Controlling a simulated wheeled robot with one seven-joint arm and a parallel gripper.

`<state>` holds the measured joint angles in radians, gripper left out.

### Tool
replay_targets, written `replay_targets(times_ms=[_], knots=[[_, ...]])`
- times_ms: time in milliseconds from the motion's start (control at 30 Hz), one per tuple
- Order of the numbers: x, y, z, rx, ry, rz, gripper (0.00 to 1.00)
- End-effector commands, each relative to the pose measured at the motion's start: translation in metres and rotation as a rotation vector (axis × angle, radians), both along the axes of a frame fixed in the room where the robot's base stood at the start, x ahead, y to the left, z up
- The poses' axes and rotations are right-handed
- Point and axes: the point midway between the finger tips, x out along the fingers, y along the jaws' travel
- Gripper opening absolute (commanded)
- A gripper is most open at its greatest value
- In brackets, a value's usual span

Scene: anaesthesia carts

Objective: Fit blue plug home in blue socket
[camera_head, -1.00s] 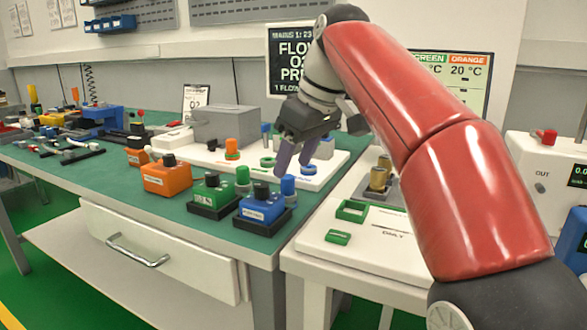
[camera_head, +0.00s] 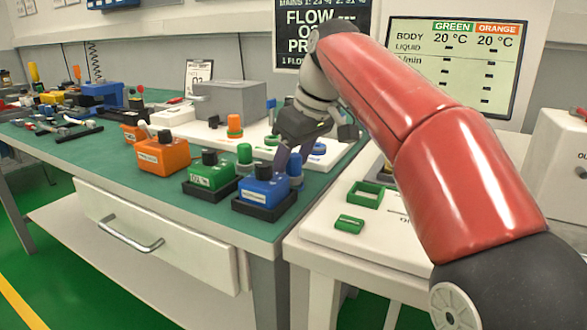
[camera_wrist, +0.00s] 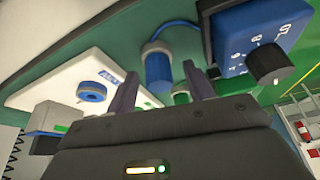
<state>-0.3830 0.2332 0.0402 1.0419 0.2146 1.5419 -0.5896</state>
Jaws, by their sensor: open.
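The blue plug (camera_head: 296,165), a short blue cylinder with a pale top, stands on the green bench beside a blue box. In the wrist view the plug (camera_wrist: 159,70) shows between and beyond my two fingers, with a blue cable at its top. The blue socket (camera_head: 318,149) is a blue ring on the white panel behind the plug, partly hidden by my gripper. The socket (camera_wrist: 91,91) also shows at left in the wrist view. My gripper (camera_head: 290,158) is open and empty, pointing down close to the plug. I cannot tell whether a finger touches it.
The blue box (camera_head: 264,192) with a black knob is close to the plug. A green box (camera_head: 209,179), a green plug (camera_head: 244,155) and an orange box (camera_head: 162,155) stand to the left. A grey block (camera_head: 230,108) is behind. A white table (camera_head: 315,225) adjoins at right.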

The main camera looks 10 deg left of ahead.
Motion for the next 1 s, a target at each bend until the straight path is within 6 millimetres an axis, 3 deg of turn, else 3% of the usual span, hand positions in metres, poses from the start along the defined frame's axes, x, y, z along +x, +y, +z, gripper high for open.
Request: replay_targets(times_ms=[167,533,833,1000], knots=[[0.000,0.000,0.000,0.000,0.000,0.000,0.51],[0.000,0.000,0.001,0.000,0.000,0.000,0.04],[0.000,0.000,0.005,0.000,0.000,0.000,0.04],[0.001,0.000,0.025,0.001,-0.001,0.001,0.04]])
